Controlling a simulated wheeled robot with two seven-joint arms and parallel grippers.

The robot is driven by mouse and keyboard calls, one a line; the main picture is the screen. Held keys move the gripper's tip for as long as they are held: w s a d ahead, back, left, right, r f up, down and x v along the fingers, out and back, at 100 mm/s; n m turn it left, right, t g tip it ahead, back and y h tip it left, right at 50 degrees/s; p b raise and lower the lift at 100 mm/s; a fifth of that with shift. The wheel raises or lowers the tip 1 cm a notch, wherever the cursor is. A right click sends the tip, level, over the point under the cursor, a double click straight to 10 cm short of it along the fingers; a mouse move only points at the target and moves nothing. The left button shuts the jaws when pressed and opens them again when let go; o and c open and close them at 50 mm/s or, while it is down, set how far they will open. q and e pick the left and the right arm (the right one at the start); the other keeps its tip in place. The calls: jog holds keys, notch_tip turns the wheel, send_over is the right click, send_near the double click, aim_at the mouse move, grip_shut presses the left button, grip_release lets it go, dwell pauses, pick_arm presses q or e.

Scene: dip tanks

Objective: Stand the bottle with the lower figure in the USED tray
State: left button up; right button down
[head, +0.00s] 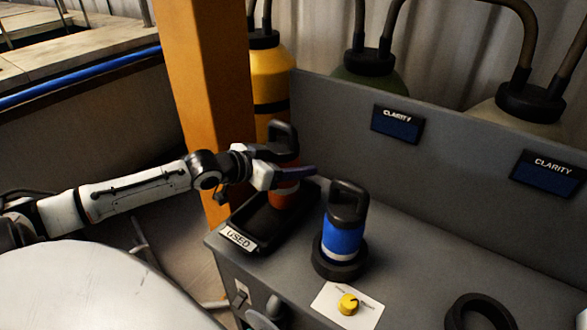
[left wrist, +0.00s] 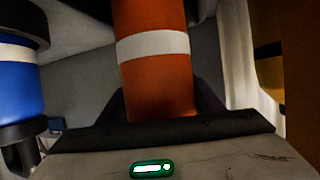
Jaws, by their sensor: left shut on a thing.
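An orange bottle with a white band and a black handled cap (head: 284,142) is in my left gripper (head: 290,178), upright over the black USED tray (head: 262,240). I cannot tell whether its base touches the tray floor. The left wrist view shows the orange bottle (left wrist: 158,80) close up, between the fingers. A blue bottle (head: 343,235) with a white band and black handled cap stands upright in a round black holder (head: 338,264), right of the tray. The blue bottle also shows at the left of the left wrist view (left wrist: 18,90). My right gripper is not in view.
A grey bench panel with two dark CLARITY displays (head: 397,123) (head: 549,174) rises behind. A yellow knob on a white plate (head: 349,303) is at the front. An empty black ring (head: 480,312) lies at right. An orange post (head: 205,90) stands behind my left arm.

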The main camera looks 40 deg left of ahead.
pick_arm(q)
jog(key=shift+f, duration=0.6)
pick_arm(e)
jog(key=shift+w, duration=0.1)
pick_arm(q)
jog(key=shift+w+f, duration=0.1)
jog(key=shift+f, duration=0.05)
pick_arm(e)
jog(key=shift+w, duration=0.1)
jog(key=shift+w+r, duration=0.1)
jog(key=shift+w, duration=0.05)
pick_arm(q)
jog(key=o, duration=1.5)
jog(key=shift+f, duration=0.2)
jog(key=shift+r, duration=0.1)
jog(key=p+v, duration=0.3)
jog(key=v, duration=0.9)
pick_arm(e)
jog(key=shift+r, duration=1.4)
